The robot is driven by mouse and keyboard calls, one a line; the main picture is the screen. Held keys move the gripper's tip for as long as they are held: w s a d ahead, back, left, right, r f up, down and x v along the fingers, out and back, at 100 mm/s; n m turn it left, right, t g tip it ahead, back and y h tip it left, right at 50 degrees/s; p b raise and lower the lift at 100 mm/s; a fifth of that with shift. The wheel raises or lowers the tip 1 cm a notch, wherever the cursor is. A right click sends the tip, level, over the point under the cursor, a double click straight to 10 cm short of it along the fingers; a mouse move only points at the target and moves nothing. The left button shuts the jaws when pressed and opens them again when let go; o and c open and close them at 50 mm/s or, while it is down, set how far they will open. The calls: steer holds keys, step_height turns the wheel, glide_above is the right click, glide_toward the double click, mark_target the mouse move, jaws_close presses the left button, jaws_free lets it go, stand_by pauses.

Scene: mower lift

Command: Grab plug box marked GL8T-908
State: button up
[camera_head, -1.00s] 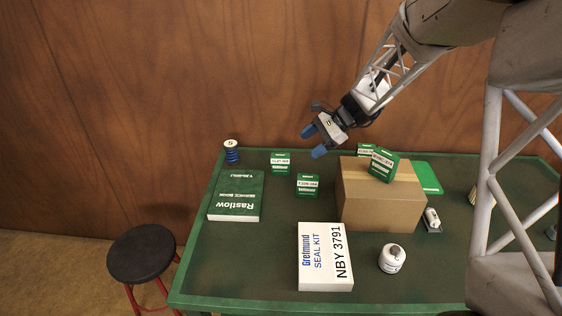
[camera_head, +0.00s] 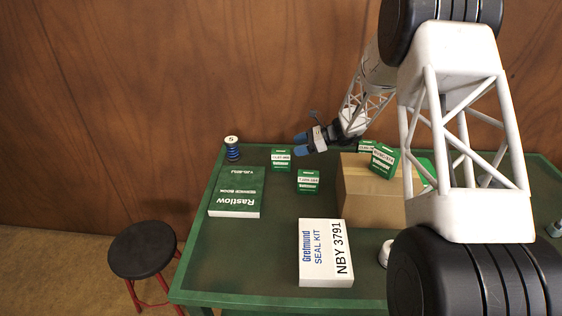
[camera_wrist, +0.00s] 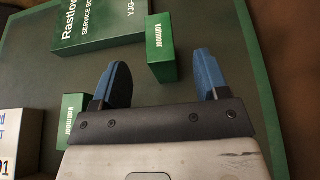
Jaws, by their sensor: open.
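Several small green plug boxes stand on the green table; their labels are too small to read for sure. The back left one (camera_head: 281,159) also shows in the wrist view (camera_wrist: 160,48), ahead of my fingers and roughly between their lines. A second one (camera_head: 308,181) stands nearer the front and shows in the wrist view (camera_wrist: 72,118), beside the left finger. A third (camera_head: 384,160) sits tilted on the cardboard box, and a fourth (camera_head: 366,146) is partly hidden behind it. My gripper (camera_head: 300,144) is open and empty, above the table's back, pointing left.
A cardboard box (camera_head: 365,195) stands right of centre, partly hidden by my arm. A green-and-white service book (camera_head: 235,190) lies left, a white seal kit box (camera_head: 325,253) in front. A blue spool (camera_head: 232,149) stands back left. A black stool (camera_head: 142,250) stands beside the table (camera_head: 265,255).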

mark_target(284, 151)
stand_by(0.3)
steer(key=shift+x, duration=1.3)
steer(key=shift+f+x, duration=0.2)
steer(key=shift+x, duration=2.4)
steer(key=shift+s+d, duration=0.1)
steer(key=c, duration=1.1)
